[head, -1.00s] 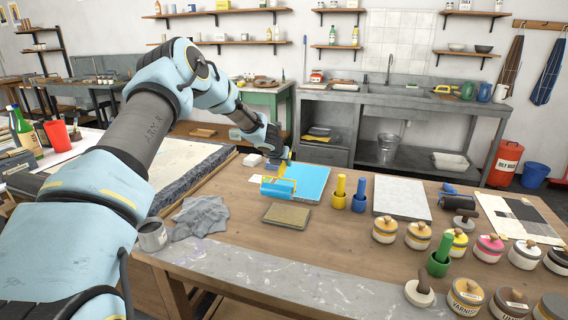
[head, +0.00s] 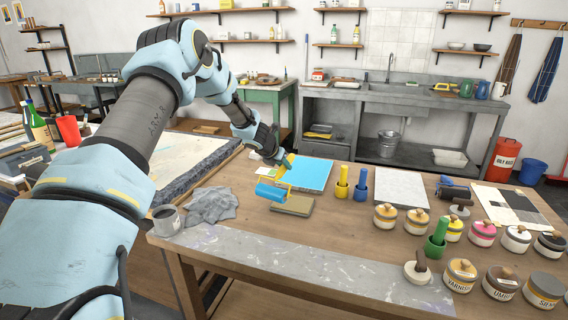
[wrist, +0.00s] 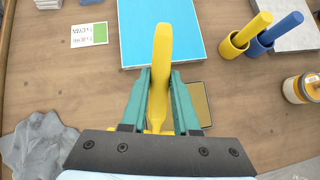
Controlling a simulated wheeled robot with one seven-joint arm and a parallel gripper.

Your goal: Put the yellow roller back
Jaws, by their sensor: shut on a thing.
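The roller has a yellow handle (wrist: 160,65) and frame, and a blue drum (head: 272,191) in the head view. My gripper (head: 285,164) is shut on the yellow handle, which stands between its green fingers in the wrist view (wrist: 160,95). The drum is in front of the blue slab (head: 308,173), at the left end of a tan pad (head: 293,206). I cannot tell whether it touches anything below. The drum is hidden in the wrist view.
A yellow cup (head: 341,190) and a blue cup (head: 360,193) hold upright handles right of the slab. A grey slab (head: 401,190) lies beyond them. Several lidded jars stand at the right. Bare wood lies before the cups.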

